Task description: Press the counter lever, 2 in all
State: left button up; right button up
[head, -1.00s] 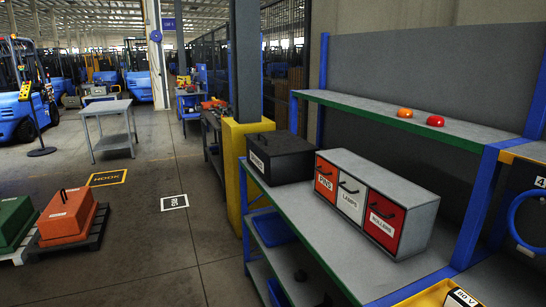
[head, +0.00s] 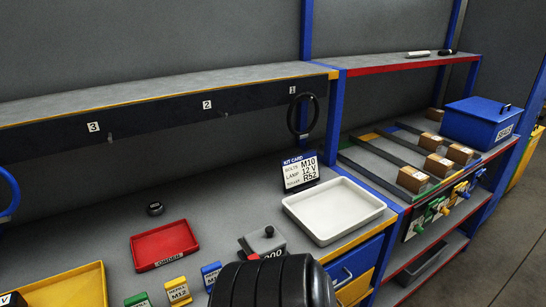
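The counter (head: 262,242) is a small grey box on the workbench, low in the middle of the head view. A dark round knob (head: 269,231) shows at its top, which looks like the end of its lever. White digits on its front read about "000", and their lower part is partly covered. A large black ribbed shape (head: 270,284) stands in front of it and hides its lower front. Neither of my grippers is in view.
A red order tray (head: 164,245) lies left of the counter, with a black round piece (head: 155,208) behind it. A white tray (head: 333,210) and a kit card (head: 300,172) are to the right. Small refill boxes (head: 178,291) line the front. A shelf (head: 160,90) runs above.

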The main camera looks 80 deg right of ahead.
aim_at(248, 252)
jog(key=z, duration=2.45)
